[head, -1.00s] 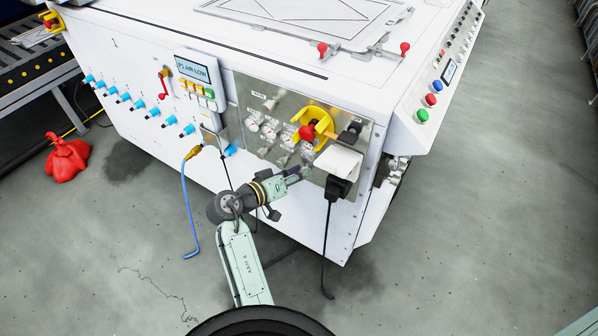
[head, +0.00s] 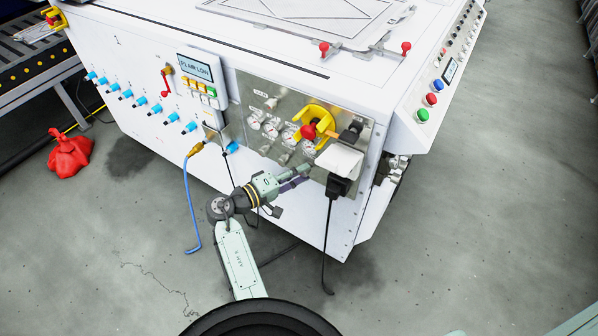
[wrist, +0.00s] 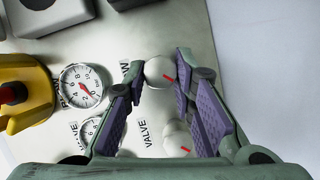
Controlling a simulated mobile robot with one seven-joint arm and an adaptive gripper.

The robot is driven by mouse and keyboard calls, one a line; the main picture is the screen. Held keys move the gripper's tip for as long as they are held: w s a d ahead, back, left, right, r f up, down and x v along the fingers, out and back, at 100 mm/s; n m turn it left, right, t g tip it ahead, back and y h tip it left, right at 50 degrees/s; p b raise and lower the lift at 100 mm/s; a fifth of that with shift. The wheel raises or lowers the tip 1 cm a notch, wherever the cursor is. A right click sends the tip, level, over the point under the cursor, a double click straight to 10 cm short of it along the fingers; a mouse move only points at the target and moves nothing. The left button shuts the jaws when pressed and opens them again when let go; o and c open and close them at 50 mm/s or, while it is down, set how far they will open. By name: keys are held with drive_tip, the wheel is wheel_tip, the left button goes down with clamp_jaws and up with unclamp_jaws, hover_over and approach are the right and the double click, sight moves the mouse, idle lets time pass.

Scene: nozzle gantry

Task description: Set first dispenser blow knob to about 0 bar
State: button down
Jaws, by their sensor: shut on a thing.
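In the wrist view, a round white knob (wrist: 160,72) with a red mark sits between my fingertips. My gripper (wrist: 161,66) is shut on this knob, one purple-padded finger on each side. A label ending in "W" is partly hidden by the left finger. A second white knob (wrist: 177,140) with a red mark, beside the word "VALVE", lies lower between the fingers and is not gripped. A round gauge (wrist: 82,85) with a red needle is left of the gripped knob; I cannot read it surely. In the head view my gripper (head: 304,169) reaches the panel's lower part.
The metal panel (head: 258,84) carries several gauges and knobs. A yellow guard (head: 316,112) with a red knob (head: 308,131) is above my gripper. A white box (head: 338,160) with a black plug and cable is close on the right. A blue hose (head: 187,205) hangs at left.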

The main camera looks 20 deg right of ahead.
idle(0.4)
drive_tip(key=c, duration=1.3)
unclamp_jaws()
drive_tip(key=shift+c, duration=0.2)
drive_tip(key=shift+a, duration=0.1)
drive_tip(key=v, duration=1.1)
drive_tip(key=shift+s+a, duration=0.15)
drive_tip(key=shift+a, duration=0.25)
